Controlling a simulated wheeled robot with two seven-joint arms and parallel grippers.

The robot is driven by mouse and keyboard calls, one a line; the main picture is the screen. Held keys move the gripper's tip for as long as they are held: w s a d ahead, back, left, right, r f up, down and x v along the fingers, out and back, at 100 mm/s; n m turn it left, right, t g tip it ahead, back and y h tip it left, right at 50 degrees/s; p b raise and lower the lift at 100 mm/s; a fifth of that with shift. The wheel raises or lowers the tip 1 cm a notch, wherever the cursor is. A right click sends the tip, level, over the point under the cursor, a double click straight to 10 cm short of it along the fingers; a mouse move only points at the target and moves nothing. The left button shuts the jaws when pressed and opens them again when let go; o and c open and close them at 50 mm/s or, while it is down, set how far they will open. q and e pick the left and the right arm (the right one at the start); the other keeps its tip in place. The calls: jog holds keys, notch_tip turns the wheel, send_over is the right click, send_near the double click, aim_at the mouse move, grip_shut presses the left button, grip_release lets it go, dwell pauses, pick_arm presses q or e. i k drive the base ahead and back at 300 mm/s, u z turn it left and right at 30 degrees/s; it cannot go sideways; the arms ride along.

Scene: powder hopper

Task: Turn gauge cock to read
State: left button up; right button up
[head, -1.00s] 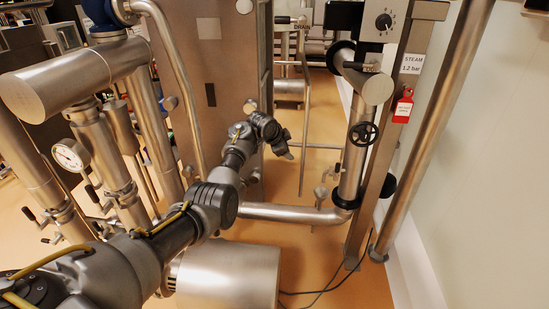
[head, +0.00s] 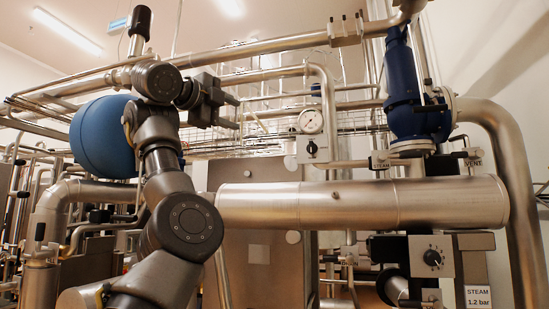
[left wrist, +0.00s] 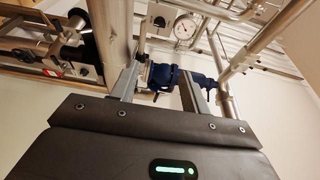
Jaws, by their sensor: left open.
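The round white-faced gauge (head: 311,121) stands on the pipework right of centre in the head view. Just below it is the gauge cock (head: 312,148), a small metal block with a dark handle. My left gripper (head: 236,112) is raised to the left of the gauge, fingers pointing right, open and apart from gauge and cock. In the left wrist view the gauge (left wrist: 185,27) and cock (left wrist: 160,20) show above the spread, empty fingers of the gripper (left wrist: 160,75). The gauge reading is too small to tell. My right gripper is not in view.
A thick steel pipe (head: 365,204) runs across below the gauge. A blue valve body (head: 403,95) stands to its right and a blue rounded vessel (head: 100,138) to the left. Pipes (head: 265,50) cross above. A black knob (head: 432,258) sits lower right.

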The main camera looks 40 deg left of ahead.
aim_at(311, 148)
jog(key=k, duration=0.65)
jog(key=z, duration=0.7)
jog(key=i, duration=1.75)
jog(key=u, duration=0.85)
jog(key=i, duration=0.6)
jog(key=u, duration=0.45)
